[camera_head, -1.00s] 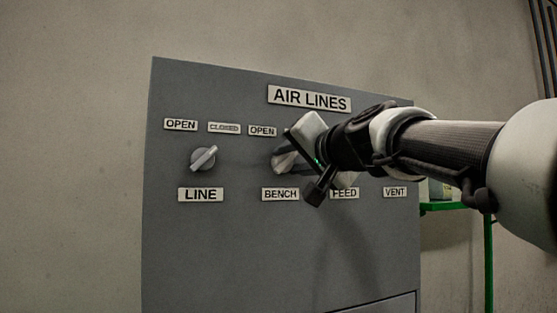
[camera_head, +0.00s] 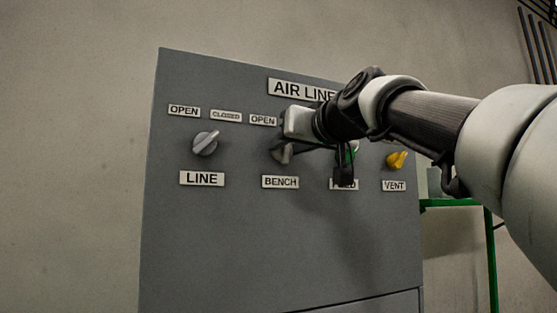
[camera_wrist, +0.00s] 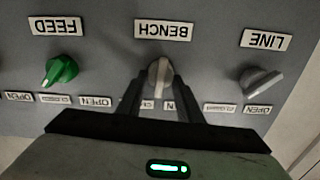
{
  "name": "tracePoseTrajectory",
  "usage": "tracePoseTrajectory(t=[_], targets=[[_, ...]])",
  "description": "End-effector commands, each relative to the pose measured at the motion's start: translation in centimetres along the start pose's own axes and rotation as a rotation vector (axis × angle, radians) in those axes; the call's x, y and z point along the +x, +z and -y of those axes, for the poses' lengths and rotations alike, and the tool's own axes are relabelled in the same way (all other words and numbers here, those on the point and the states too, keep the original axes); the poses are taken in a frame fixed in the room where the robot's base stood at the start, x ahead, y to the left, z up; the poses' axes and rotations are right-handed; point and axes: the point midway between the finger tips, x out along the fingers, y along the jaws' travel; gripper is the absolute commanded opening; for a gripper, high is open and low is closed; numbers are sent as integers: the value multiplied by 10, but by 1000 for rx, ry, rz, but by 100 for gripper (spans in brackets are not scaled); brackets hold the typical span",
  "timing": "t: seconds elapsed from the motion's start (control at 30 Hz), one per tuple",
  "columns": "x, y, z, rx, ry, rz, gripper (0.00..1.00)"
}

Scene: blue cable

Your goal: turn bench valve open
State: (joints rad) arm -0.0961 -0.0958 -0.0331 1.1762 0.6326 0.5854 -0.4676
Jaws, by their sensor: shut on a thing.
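The bench valve is a grey knob above the BENCH label (camera_head: 280,182) on the AIR LINES panel. In the head view my gripper (camera_head: 284,148) covers most of it. In the wrist view, which is upside down, the bench knob (camera_wrist: 160,77) sits between the two dark fingers of my gripper (camera_wrist: 160,88), which is shut on it. Its handle runs nearly straight up and down in that view, its end toward the OPEN and CLOSED labels. Those labels are partly hidden by the fingers, so its exact setting is hard to tell.
The grey line knob (camera_head: 205,143) is to the left, its handle slanted. The green feed knob (camera_wrist: 61,70) is on the other side, mostly hidden in the head view. The yellow vent knob (camera_head: 397,160) is at the right. A green frame (camera_head: 455,203) stands beyond the panel.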

Motion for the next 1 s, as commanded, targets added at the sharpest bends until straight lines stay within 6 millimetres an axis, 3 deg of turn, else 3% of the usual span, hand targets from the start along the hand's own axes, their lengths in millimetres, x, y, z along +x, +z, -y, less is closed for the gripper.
tracePoseTrajectory(t=[0.6,1.0], targets=[[0,3,4,-575,0,0,10],[0,4,5,-819,-1,2,10]])
